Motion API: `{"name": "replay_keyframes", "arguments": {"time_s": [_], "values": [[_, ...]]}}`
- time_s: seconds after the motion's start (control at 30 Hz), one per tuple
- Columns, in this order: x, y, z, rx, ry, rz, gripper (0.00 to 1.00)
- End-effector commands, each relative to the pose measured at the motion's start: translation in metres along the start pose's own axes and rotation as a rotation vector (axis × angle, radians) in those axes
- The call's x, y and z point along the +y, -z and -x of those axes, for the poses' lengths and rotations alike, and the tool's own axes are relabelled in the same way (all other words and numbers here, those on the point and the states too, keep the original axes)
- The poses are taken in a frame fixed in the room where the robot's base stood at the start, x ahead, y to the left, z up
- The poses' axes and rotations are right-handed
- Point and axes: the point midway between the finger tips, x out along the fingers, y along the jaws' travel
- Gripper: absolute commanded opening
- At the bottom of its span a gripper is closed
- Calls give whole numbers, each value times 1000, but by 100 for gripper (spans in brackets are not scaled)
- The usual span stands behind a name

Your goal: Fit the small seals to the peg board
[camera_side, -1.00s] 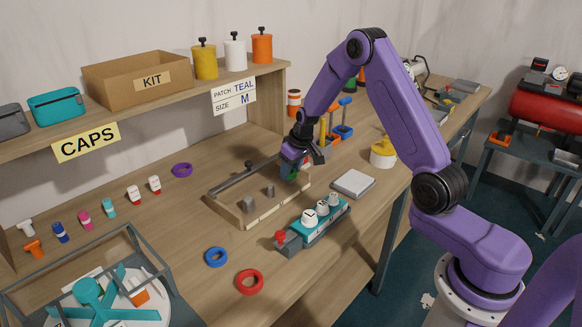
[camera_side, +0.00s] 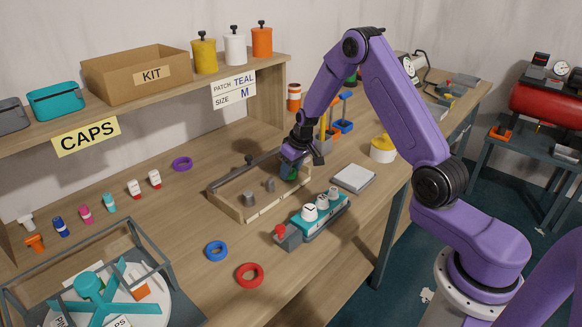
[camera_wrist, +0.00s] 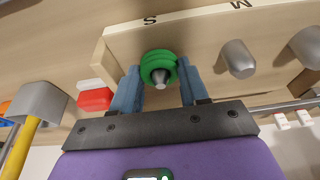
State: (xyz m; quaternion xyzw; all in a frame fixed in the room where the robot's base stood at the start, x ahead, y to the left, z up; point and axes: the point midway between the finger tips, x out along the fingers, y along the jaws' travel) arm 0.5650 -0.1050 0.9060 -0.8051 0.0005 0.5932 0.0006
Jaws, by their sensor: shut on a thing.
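The peg board (camera_side: 262,213) is a wooden tray with grey pegs and letters on its edge; S and M show in the wrist view. My gripper (camera_wrist: 155,88) is shut on a green seal (camera_wrist: 158,62) at the S end. The seal looks like stacked green rings between the blue-grey fingers. The grey tip of a peg (camera_wrist: 161,78) shows through its middle, so the seal appears to be around that peg. How far down it sits is unclear. Two more pegs (camera_wrist: 237,58) (camera_wrist: 305,47) stand bare. In the side view my gripper (camera_side: 291,175) partly hides the seal.
A grey bar (camera_side: 235,178) runs along the board's back side. Blue (camera_side: 216,251), red (camera_side: 250,275) and purple (camera_side: 182,164) rings lie apart on the bench. A teal block with white knobs (camera_side: 318,215) stands in front, beside a grey pad (camera_side: 354,179). A red-and-white piece (camera_wrist: 95,96) is near the left finger.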

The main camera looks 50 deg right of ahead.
Motion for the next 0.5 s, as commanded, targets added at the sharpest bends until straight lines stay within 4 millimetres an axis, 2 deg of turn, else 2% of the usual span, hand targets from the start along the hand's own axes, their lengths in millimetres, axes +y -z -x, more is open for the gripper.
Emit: {"name": "replay_keyframes", "arguments": {"time_s": [0.1,0.13,0.2,0.5], "values": [[0,-1,-3,0,0,0,16],[0,-1,-2,1,-1,0,50],[0,-1,-2,1,0,0,73],[0,-1,-2,0,0,0,74]]}}
